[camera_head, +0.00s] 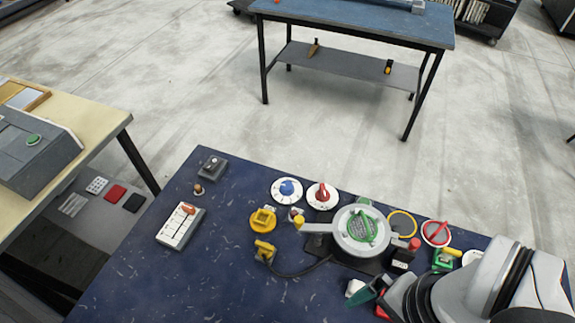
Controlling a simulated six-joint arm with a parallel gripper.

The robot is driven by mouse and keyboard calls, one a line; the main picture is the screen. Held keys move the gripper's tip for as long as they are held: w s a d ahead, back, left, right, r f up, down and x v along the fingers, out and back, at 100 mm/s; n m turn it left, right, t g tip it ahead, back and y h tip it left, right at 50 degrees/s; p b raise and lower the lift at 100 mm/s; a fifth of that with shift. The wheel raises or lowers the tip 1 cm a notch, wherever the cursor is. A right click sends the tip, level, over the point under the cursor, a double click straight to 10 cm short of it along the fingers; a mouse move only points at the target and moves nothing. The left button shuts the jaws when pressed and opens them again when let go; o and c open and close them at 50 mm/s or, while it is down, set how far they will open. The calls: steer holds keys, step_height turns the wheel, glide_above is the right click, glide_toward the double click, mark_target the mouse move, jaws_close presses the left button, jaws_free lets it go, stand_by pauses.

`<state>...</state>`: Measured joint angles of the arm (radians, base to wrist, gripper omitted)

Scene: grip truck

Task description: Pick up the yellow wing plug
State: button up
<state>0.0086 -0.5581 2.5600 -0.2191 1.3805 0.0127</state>
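A small yellow plug-like piece (264,251) lies on the dark blue tabletop, left of the centre, with a black cable running from it to the round grey device. It looks like the yellow wing plug, but it is too small to be sure. A yellow block-like fitting (263,220) sits just behind it.
The round grey device with a green centre (362,230) stands right of the yellow pieces. Dials with a blue knob (287,190) and a red knob (322,195) stand behind. A white switch box (181,226) is at left. The table's front left is clear.

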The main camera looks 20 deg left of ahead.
steer(key=c, duration=0.4)
steer(key=shift+o, duration=0.2)
steer(key=n+h, duration=0.2)
steer(key=n, duration=1.3)
glide_above(264, 245)
steer(key=f, duration=0.4)
steer(key=shift+s+d+f, duration=0.2)
steer(key=shift+f, duration=0.05)
steer(key=f, duration=1.5)
steer(key=shift+w+a+f, duration=0.15)
steer(key=shift+w, duration=0.05)
steer(key=shift+c, duration=0.4)
